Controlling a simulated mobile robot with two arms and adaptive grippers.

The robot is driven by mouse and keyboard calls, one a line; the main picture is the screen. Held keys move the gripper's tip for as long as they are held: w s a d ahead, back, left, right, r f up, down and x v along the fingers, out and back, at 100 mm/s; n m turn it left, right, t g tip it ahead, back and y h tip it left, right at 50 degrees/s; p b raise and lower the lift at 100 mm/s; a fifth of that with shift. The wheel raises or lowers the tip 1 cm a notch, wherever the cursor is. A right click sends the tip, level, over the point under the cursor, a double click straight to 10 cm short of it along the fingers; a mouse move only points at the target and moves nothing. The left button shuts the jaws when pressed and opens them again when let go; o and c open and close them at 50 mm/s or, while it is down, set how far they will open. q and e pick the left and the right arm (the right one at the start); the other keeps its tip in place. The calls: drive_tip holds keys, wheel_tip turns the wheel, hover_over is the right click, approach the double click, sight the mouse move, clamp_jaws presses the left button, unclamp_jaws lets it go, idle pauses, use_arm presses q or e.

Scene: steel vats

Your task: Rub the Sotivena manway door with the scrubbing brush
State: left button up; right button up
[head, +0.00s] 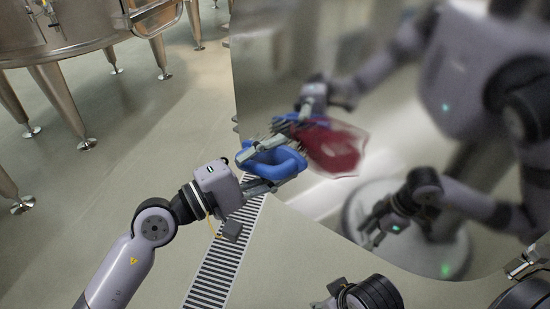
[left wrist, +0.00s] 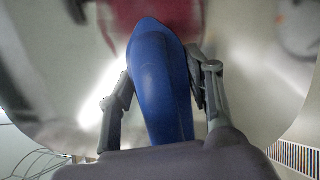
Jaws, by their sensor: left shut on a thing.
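The scrubbing brush (head: 287,168) has a blue looped handle and dark bristles on its far side. My left gripper (head: 262,170) is shut on the handle, its fingers on either side of it in the left wrist view (left wrist: 158,85). The brush is right up against the shiny steel panel (head: 275,60), which looks like the manway door; no name is legible. A dark red patch (head: 338,150) shows on the panel just right of the brush. I cannot tell whether the bristles touch the steel. Part of my right arm shows at the bottom; its fingers are unclear.
The panel mirrors my body and arms, blurred. A latch-like metal part (head: 528,262) is at the right edge. A slotted floor drain (head: 222,265) runs below my left arm. A steel vat (head: 75,25) on legs stands upper left, with open floor before it.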

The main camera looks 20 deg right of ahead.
sight(300, 172)
use_arm(q)
drive_tip(key=shift+w+d, duration=0.55)
drive_tip(key=shift+d, duration=0.2)
use_arm(e)
drive_tip(key=shift+f, duration=0.25)
use_arm(q)
drive_tip(key=shift+s, duration=0.1)
use_arm(e)
drive_tip(key=shift+r, duration=0.1)
